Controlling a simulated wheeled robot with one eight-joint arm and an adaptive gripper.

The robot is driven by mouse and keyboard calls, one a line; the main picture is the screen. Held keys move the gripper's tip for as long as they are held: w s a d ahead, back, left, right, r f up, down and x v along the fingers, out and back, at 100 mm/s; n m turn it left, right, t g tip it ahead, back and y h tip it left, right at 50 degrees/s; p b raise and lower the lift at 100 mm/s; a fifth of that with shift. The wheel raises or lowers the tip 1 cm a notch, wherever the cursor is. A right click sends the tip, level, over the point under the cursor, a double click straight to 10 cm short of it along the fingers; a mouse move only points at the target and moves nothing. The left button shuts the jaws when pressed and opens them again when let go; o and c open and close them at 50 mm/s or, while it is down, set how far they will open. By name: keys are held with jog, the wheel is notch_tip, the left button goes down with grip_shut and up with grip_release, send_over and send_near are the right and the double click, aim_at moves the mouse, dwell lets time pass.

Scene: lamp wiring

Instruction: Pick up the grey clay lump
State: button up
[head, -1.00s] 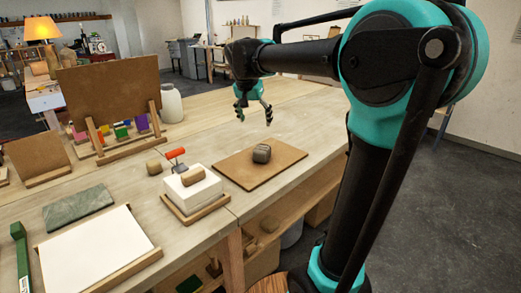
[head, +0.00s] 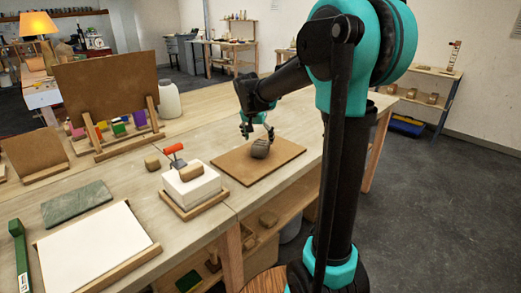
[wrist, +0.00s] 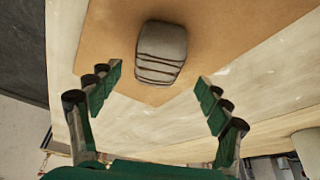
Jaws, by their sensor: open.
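The grey clay lump (head: 260,149) sits on a brown board (head: 232,169) on the workbench. In the wrist view the lump (wrist: 161,53) is a rounded grey block with dark lines across it, on the board (wrist: 110,50). My gripper (head: 257,133) is just behind and above the lump in the head view. In the wrist view my gripper (wrist: 158,86) is open and empty, its two fingers apart, with the lump ahead of the fingertips and between their lines. I see no contact between fingers and lump.
Left of the board, a white block (head: 190,186) on a wooden tray carries a tan lump (head: 191,172). A red-handled tool (head: 174,149) and another tan lump (head: 152,162) lie close by. A pale jar (head: 168,99) stands farther back. The bench right of the board is clear.

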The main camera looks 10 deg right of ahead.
aim_at(260, 143)
jog(key=x, duration=0.4)
jog(key=shift+s+d, duration=0.15)
jog(key=shift+c, duration=0.3)
jog(key=c, duration=1.7)
